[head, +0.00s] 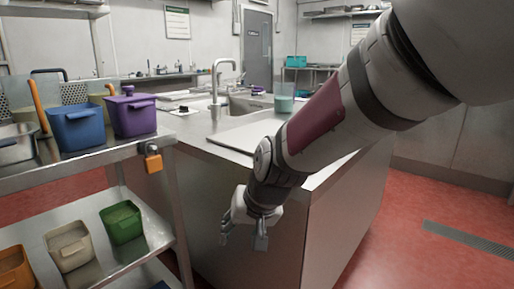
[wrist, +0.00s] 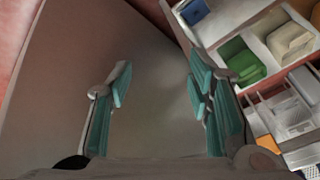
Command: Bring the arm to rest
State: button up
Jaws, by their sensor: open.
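My arm reaches in from the upper right in the head view, and my gripper (head: 243,243) hangs at its end, pointing down. It is in front of the steel side of the counter (head: 330,205), below the worktop level. In the wrist view my gripper (wrist: 160,95) shows two teal-padded fingers set wide apart. Nothing is between them; behind them is a plain grey surface.
A steel shelf cart stands at left with a blue bin (head: 77,128) and purple bin (head: 131,115) on top. Below are green (head: 122,223) and beige (head: 69,246) bins. A beaker (head: 284,98) stands on the counter. Red floor (head: 430,195) is clear at right.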

jog(key=s+d+r+m+g+h, duration=0.1)
jog(key=s+d+r, duration=0.1)
jog(key=s+d, duration=0.75)
jog(key=s+d+r+g+h, duration=0.15)
jog(key=s+d, duration=0.45)
jog(key=s, duration=0.6)
jog(key=s+d+r+m+g+h, duration=0.1)
jog(key=s+d+r+g, duration=0.15)
jog(key=s+d, duration=0.65)
notch_tip(320, 180, up, 37)
jog(key=s+a+t+p, duration=0.1)
jog(key=t+p, duration=0.3)
jog(key=p, duration=3.2)
jog(key=shift+s+a+r+n+t, duration=0.2)
jog(key=shift+s+a+n+t, duration=0.1)
jog(key=shift+s+a+n, duration=0.1)
